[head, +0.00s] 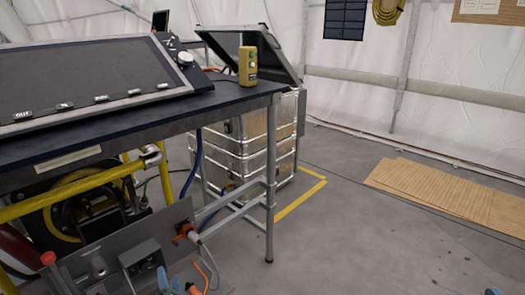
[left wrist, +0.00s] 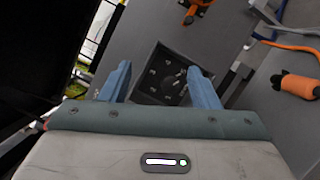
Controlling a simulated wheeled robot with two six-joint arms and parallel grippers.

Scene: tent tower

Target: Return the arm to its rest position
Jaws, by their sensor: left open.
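My left gripper (head: 169,282) shows at the bottom edge of the head view, in front of a grey panel (head: 122,240) with fittings below the table. In the left wrist view my left gripper (left wrist: 158,70) has its two blue fingers wide apart with nothing held between them. A dark square plate (left wrist: 165,75) lies beyond the fingers; I cannot tell the distance. A small blue tip at the lower right edge of the head view may be my right gripper (head: 493,291); its jaws are cut off.
A dark table (head: 150,118) carries a tilted board (head: 90,75) and a yellow handheld device (head: 247,66). An orange-handled connector (head: 187,233) and cables are close to the left gripper. Silver cases (head: 245,150) stand behind. Grey floor (head: 370,240) is open at right.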

